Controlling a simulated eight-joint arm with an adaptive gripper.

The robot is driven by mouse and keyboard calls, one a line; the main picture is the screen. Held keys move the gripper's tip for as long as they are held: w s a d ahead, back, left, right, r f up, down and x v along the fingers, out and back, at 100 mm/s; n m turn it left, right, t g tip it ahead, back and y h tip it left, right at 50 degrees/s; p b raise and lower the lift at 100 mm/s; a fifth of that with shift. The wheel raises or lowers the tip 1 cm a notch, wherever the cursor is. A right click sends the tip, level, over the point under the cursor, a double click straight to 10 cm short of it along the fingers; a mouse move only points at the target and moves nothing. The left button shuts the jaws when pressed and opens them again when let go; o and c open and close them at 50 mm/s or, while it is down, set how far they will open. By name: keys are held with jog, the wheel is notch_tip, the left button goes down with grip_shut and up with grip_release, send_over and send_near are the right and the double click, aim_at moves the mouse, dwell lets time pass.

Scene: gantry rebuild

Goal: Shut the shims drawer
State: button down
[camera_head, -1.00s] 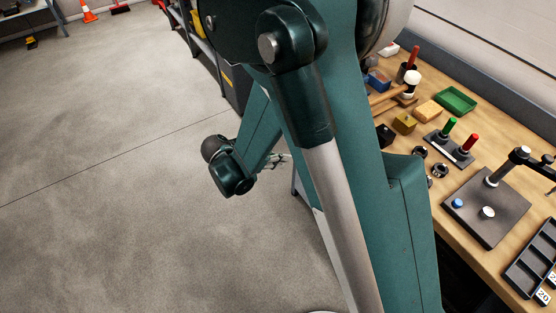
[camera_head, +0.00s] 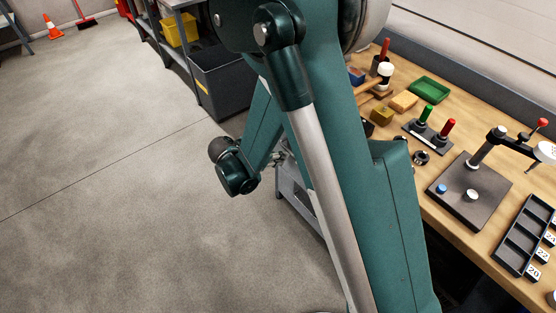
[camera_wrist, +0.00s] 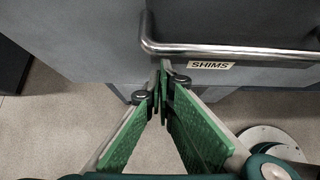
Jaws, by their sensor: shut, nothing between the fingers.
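The grey shims drawer front (camera_wrist: 100,42) fills the top of the wrist view. It has a metal bar handle (camera_wrist: 230,50) and a "SHIMS" label (camera_wrist: 210,65) just below the bar. My gripper (camera_wrist: 165,72) is shut and empty; its green-padded fingers meet just below the bar, left of the label. I cannot tell whether the tips touch the drawer front. In the head view a grey cabinet (camera_head: 301,205) shows partly behind my arm, which hides most of it. How far the drawer stands out cannot be told.
The wooden workbench (camera_head: 446,217) at right carries a green tray (camera_head: 430,89), a press stand (camera_head: 466,192) and a black divided tray (camera_head: 516,244). A dark bin (camera_head: 222,85) stands by shelves at the back. The concrete floor at left is clear.

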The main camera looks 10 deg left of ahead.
dwell(0.3)
jog(key=w+d, duration=0.6)
jog(key=shift+w+d, duration=0.3)
jog(key=shift+w, duration=0.05)
jog(key=shift+w+d, duration=0.25)
jog(key=shift+d+r, duration=0.1)
jog(key=shift+s+a+b, duration=0.3)
jog(key=shift+a, duration=0.15)
jog(key=shift+s+a, duration=1.1)
jog(key=shift+s, duration=0.05)
jog(key=p+v, duration=0.3)
jog(key=v, duration=0.7)
jog(key=shift+s+a, duration=0.15)
jog(key=shift+s, duration=0.05)
